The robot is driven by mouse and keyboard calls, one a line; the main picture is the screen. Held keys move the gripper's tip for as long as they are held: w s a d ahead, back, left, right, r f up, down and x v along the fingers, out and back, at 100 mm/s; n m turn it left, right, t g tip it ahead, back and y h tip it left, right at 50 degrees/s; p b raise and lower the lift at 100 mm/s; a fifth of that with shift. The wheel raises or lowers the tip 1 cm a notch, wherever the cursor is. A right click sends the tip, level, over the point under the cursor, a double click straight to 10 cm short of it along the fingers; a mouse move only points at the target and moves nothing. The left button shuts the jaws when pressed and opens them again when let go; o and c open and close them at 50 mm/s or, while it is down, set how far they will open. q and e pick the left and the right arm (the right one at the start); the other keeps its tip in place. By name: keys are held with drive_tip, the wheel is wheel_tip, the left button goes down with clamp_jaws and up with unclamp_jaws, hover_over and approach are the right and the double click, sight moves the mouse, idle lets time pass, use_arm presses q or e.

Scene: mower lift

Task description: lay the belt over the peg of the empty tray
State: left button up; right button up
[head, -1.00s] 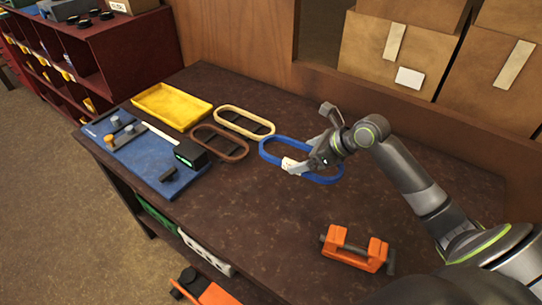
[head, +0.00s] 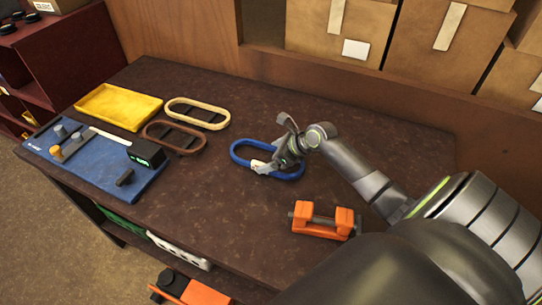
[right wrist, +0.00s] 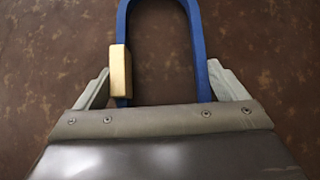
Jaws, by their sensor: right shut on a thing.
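A blue oval belt (head: 239,159) with a pale block on its near-left side is at mid-table. My right gripper (head: 279,160) is at its right part and shut on it. In the right wrist view the belt (right wrist: 199,50) runs in between the fingers, with the tan block (right wrist: 120,72) near the left finger. I cannot tell whether the belt touches the table. A yellow tray (head: 118,107) at the back left looks empty; no peg shows in it. A cream loop (head: 197,104) and a brown loop (head: 174,137) lie beside it with dark pieces inside. My left gripper is out of view.
A blue board (head: 85,178) with knobs and a black box (head: 147,153) is at the table's left. An orange clamp (head: 322,221) stands near the front. Cardboard boxes (head: 345,30) are behind the table.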

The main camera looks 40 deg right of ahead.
drive_tip(key=shift+f, duration=0.2)
drive_tip(key=o, duration=0.8)
drive_tip(key=shift+f, duration=0.15)
